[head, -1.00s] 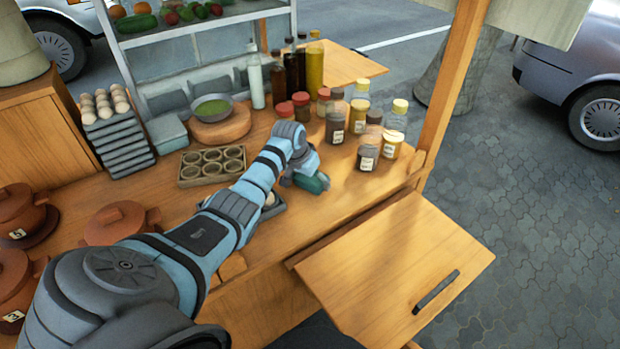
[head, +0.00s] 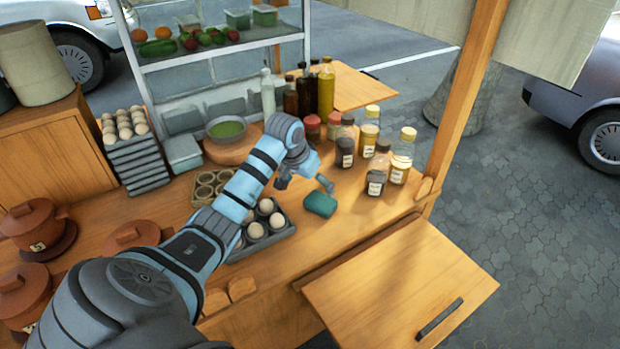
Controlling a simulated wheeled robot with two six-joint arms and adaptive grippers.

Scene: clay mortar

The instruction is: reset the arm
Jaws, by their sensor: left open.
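My left arm reaches in from the lower left across the wooden counter (head: 345,225). Its gripper (head: 304,184) is open and empty, with its fingers spread above the counter. A teal sponge-like block (head: 320,204) lies on the counter just in front of the fingers, apart from them as far as I can see. My right gripper is not in view.
A grey tray of eggs (head: 262,234) sits beside my forearm, partly hidden by it. Spice jars (head: 376,178) and bottles (head: 326,90) stand behind and right. A green-filled bowl (head: 226,128) rests on a round board. Clay pots (head: 35,224) stand left.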

